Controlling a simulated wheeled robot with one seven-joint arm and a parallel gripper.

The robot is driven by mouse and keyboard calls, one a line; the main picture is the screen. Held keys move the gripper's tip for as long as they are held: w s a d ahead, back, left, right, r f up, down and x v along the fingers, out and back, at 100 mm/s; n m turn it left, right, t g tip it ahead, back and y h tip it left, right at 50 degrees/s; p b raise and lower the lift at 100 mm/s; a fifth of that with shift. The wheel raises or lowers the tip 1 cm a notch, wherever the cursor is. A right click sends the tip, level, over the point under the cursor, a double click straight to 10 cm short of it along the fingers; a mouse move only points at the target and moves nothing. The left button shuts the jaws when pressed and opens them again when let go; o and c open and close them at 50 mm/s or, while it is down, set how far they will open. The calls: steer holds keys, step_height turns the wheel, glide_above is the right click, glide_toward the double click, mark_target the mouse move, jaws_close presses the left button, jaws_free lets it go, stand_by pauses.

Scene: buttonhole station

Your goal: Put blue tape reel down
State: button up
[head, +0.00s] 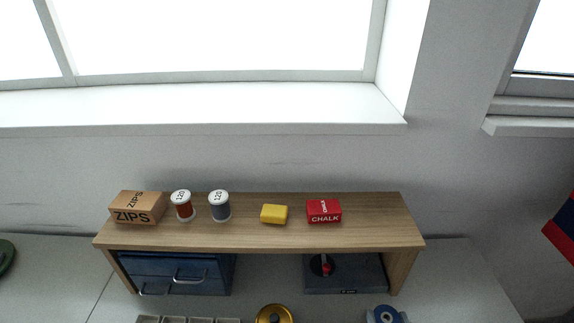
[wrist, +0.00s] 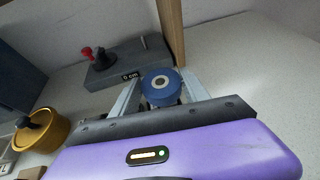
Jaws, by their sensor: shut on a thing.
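The blue tape reel (wrist: 161,86) is between the fingers of my gripper (wrist: 163,92) in the wrist view, with its pale hub facing the camera. My gripper is shut on it. In the head view the reel (head: 385,315) shows at the bottom edge, right of centre, partly cut off. Whether the reel touches the table (wrist: 240,75) below it, I cannot tell.
A wooden shelf (head: 270,236) bears a zips box, two thread spools, a yellow block and a red chalk box. Under it are a blue drawer unit (head: 175,275) and a grey device (head: 345,276). A gold round tin (wrist: 40,130) stands left of my gripper. The table to the right is clear.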

steer(key=shift+w+d+r+n+y, duration=0.25)
steer(key=shift+w+d+n+y, duration=0.05)
steer(key=shift+w+d, duration=0.1)
steer(key=shift+w+a+r+y, duration=0.1)
steer(key=shift+a+y, duration=0.1)
steer(key=shift+y, duration=0.1)
steer(key=shift+a+n, duration=0.4)
steer(key=shift+a, duration=0.4)
